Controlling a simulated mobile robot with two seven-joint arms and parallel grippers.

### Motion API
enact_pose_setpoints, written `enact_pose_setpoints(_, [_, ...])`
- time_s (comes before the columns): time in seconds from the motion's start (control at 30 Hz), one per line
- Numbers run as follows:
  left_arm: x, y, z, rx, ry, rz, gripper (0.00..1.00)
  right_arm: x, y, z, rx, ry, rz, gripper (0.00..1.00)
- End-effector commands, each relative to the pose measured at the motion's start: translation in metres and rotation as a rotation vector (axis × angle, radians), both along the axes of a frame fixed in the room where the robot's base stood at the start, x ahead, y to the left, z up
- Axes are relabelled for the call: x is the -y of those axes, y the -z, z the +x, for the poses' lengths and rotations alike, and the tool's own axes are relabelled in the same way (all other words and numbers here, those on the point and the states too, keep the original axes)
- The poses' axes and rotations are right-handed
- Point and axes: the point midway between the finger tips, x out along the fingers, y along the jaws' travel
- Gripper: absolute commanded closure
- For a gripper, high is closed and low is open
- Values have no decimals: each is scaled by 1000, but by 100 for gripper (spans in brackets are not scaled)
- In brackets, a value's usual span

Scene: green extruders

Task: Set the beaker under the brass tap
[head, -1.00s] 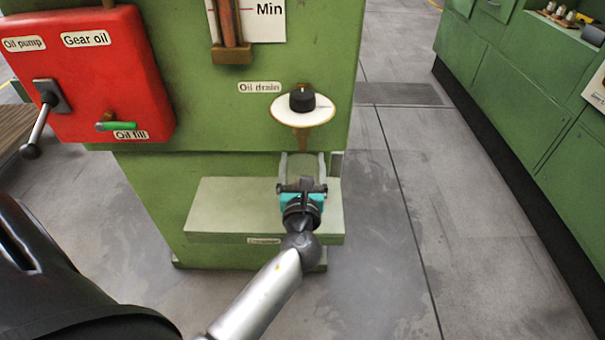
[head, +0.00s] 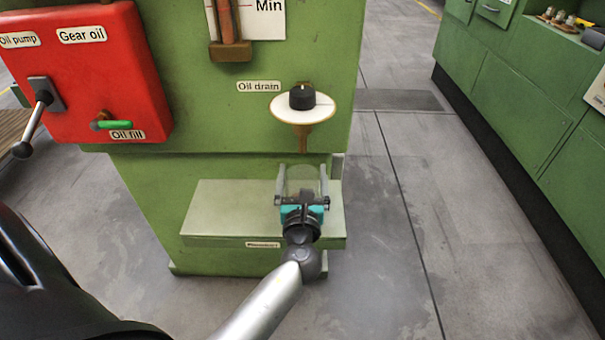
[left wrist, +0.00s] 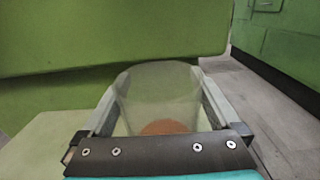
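The clear glass beaker (head: 303,178) is upright in front of the green machine, below the brass tap (head: 302,134). The tap has a black knob and a white disc under the "Oil drain" label. My left gripper (head: 302,187) has its fingers along both sides of the beaker and appears shut on it. In the left wrist view the beaker (left wrist: 158,95) stands between the fingers, with an orange-red patch showing through its bottom. The beaker is at the pale green ledge (head: 225,210); whether its base touches is hidden. My right gripper is not in view.
A red box (head: 90,75) with a lever and a green-handled tap is on the machine to the left. A gauge (head: 230,50) hangs above the ledge. Green cabinets (head: 520,110) stand on the right, with clear floor between.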

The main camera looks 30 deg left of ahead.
Motion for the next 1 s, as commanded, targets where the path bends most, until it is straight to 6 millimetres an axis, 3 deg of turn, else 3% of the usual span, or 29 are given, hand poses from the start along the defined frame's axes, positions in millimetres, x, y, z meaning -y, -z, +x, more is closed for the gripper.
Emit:
enact_pose_setpoints(0.37, [0,-4,0,1,0,-1,0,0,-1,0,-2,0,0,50])
enact_pose_setpoints(1.0, [57,-3,-93,-2,1,0,0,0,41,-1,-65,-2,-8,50])
